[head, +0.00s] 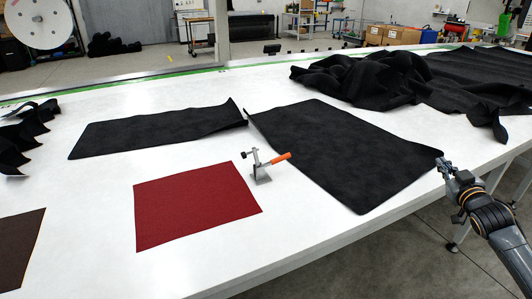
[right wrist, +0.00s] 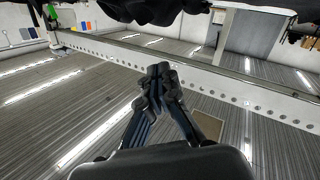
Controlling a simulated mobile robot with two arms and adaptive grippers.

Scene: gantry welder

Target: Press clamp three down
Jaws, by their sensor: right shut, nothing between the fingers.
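One toggle clamp (head: 262,165) with an orange-tipped handle stands on the white table (head: 300,225), between the red cloth and the large black sheet. Its handle slants out to the right and slightly up. No number shows on it, so I cannot tell whether it is clamp three. My right gripper (head: 440,160) is at the right edge of the table, well to the right of the clamp and apart from it. In the right wrist view the right gripper (right wrist: 158,72) is shut and empty. My left gripper is not in view.
A red cloth (head: 195,207) lies left of the clamp. Black sheets (head: 345,150) lie flat behind and right of it. A crumpled black heap (head: 375,78) covers the table's back right. Bare white table lies in front of the clamp.

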